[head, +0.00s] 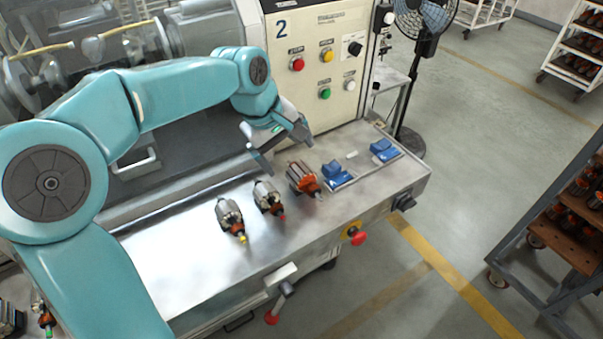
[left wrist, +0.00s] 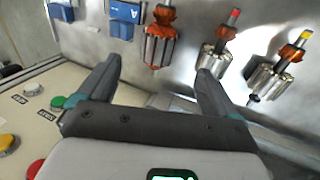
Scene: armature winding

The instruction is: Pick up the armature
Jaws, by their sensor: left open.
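Three armatures lie in a row on the steel bench top. The right one (head: 302,177) has an orange end; the middle one (head: 267,197) has a red tip and the left one (head: 230,217) a yellow tip. My left gripper (head: 284,156) is open and empty, just behind the right armature. In the left wrist view, the orange-ended armature (left wrist: 159,45) appears between and beyond the open fingertips (left wrist: 159,68). The red-tipped one (left wrist: 217,55) is beyond the right finger. I cannot tell the height of the fingers above the bench. My right gripper is not in view.
Two blue fixtures (head: 338,175) (head: 384,150) sit on the bench (head: 180,250) right of the armatures. A cream control panel (head: 315,60) with buttons stands behind. A red emergency button (head: 357,238) is on the front edge. A fan (head: 425,20) and racks stand beyond.

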